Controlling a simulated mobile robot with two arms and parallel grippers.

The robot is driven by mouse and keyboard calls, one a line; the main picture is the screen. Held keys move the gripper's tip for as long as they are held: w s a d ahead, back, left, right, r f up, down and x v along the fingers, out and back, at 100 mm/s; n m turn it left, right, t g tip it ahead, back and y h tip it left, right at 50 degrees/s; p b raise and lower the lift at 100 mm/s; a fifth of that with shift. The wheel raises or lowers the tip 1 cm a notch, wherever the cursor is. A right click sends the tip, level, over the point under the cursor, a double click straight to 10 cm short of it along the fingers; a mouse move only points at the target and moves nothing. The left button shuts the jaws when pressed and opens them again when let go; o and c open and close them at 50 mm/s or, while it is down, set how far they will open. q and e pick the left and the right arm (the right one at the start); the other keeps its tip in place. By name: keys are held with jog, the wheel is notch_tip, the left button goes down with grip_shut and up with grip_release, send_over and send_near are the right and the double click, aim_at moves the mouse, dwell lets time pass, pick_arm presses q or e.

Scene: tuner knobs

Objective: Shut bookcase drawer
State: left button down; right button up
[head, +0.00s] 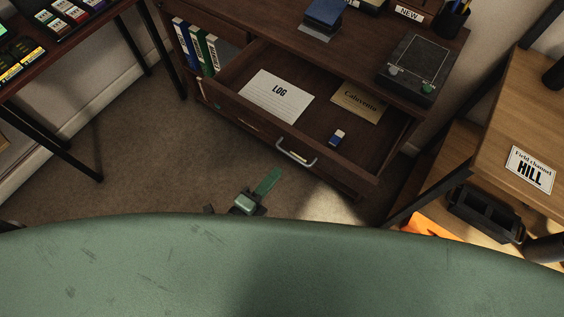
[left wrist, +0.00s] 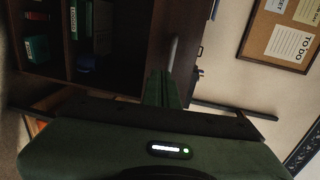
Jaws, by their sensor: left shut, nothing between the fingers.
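The bookcase drawer (head: 232,97) stands pulled out of the dark wooden bookcase (head: 284,37). Its front has a silver bar handle (head: 296,153), which also shows in the left wrist view (left wrist: 173,53). My left gripper (head: 270,178) is shut and empty, in front of the drawer, below and left of the handle in the head view. In the left wrist view its green fingers (left wrist: 163,88) point toward the drawer front near the handle. A small gap shows in the head view; the wrist view does not settle the distance. My right gripper is not in view.
The drawer holds a LOG sheet (head: 274,95), a tan envelope (head: 359,101) and a blue-white eraser (head: 338,138). Binders (head: 196,47) stand on the shelf at left. A wooden desk (head: 525,125) stands at right, a dark table (head: 75,50) at left. Carpet (head: 140,150) between is clear.

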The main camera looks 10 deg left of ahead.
pick_arm(q)
jog(key=shift+w+d+r, duration=0.1)
jog(key=shift+w+d, duration=0.25)
jog(key=shift+w, duration=0.25)
jog(key=shift+w+d+r, duration=0.15)
jog(key=shift+w+d, duration=0.15)
jog(key=shift+w, duration=0.3)
jog(key=shift+w+d+r, duration=0.1)
jog(key=shift+w+d, duration=0.25)
jog(key=shift+w, duration=0.25)
jog(key=shift+w+d+p, duration=0.1)
jog(key=shift+w+p, duration=0.05)
jog(key=shift+p, duration=0.15)
send_near(327, 112)
jog(key=s+r, duration=0.1)
jog(key=s+a+r, duration=0.1)
jog(key=r, duration=0.1)
jog(key=shift+p, duration=0.3)
jog(key=b+x, duration=0.1)
jog(key=x, duration=0.3)
jog(key=b+x, duration=0.1)
jog(key=x, duration=0.2)
jog(key=r+b+x, duration=0.1)
jog(key=b+x, duration=0.1)
jog(key=x, duration=0.2)
jog(key=shift+w+d, duration=0.25)
jog(key=shift+w, duration=0.1)
jog(key=shift+w+d+r, duration=0.1)
jog(key=shift+r, duration=0.25)
jog(key=shift+r, duration=0.1)
